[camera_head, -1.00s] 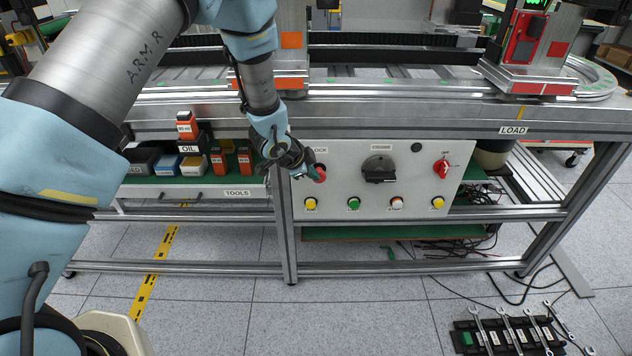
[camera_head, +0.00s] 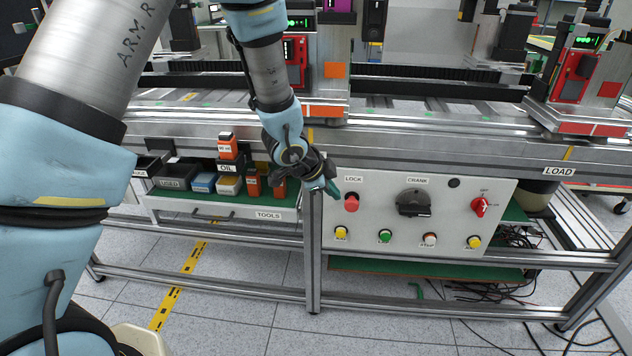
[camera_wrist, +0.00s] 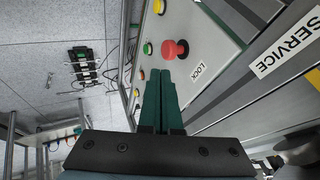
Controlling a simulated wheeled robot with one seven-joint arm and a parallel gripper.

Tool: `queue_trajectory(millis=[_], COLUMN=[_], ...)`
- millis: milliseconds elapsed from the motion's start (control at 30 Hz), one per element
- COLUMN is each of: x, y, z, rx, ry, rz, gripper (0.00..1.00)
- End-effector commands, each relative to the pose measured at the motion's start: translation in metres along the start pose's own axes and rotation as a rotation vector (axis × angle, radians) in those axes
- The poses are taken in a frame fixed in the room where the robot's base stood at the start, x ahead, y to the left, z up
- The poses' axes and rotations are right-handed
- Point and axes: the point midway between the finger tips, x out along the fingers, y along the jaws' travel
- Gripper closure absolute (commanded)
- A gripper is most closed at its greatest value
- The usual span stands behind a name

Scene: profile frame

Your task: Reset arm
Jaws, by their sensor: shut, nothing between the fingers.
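My gripper (camera_head: 334,190) is shut and empty, just left of the red LOCK button (camera_head: 351,202) on the white control panel (camera_head: 380,222). The gripper is apart from the button in the wrist view, where its two green fingers (camera_wrist: 160,75) lie side by side and the red button (camera_wrist: 175,49) stands just beyond the tips. My arm comes down from the top of the head view.
The panel also has a black CRANK knob (camera_head: 414,203), a red switch (camera_head: 480,207) and several small coloured buttons below. Left of the gripper, a shelf holds oil bottles (camera_head: 228,146) and small bins (camera_head: 204,181). A metal rail (camera_head: 440,145) runs above the panel.

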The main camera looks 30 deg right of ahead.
Motion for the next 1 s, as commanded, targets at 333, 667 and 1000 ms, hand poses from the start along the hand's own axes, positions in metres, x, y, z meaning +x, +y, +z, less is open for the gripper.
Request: queue_trajectory(millis=[333, 667, 1000], x=[-0.016, -0.163, -0.334], y=[-0.013, -0.04, 0.061], z=[0.02, 0.175, 0.267], rx=[-0.071, -0.729, -1.632], ry=[-0.042, -0.366, -0.617], rz=[-0.025, -0.188, -0.307], gripper=[1.0, 1.0, 1.0])
